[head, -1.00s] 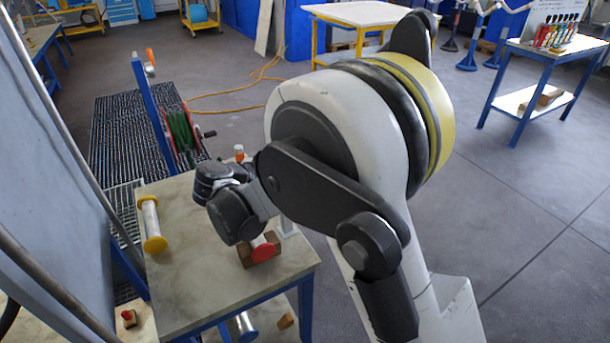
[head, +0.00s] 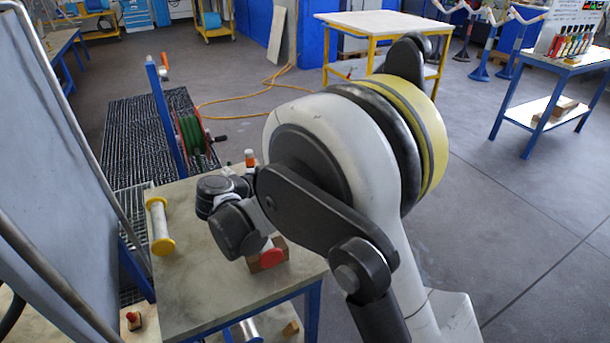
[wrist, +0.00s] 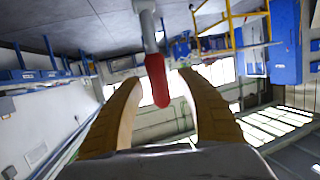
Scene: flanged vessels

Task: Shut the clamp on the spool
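In the wrist view my gripper (wrist: 160,85) shows two tan fingers spread apart. A red-tipped lever (wrist: 156,78) on a grey rod reaches down from the top of the picture between them. No contact with either finger shows. The clamp's body cannot be made out.
A spool with yellow flanges (head: 160,226) lies at the left of the table (head: 195,290). An orange-capped object (head: 250,158) stands at the back edge, near a hose reel (head: 190,133). A grey panel (head: 60,180) stands close on the left.

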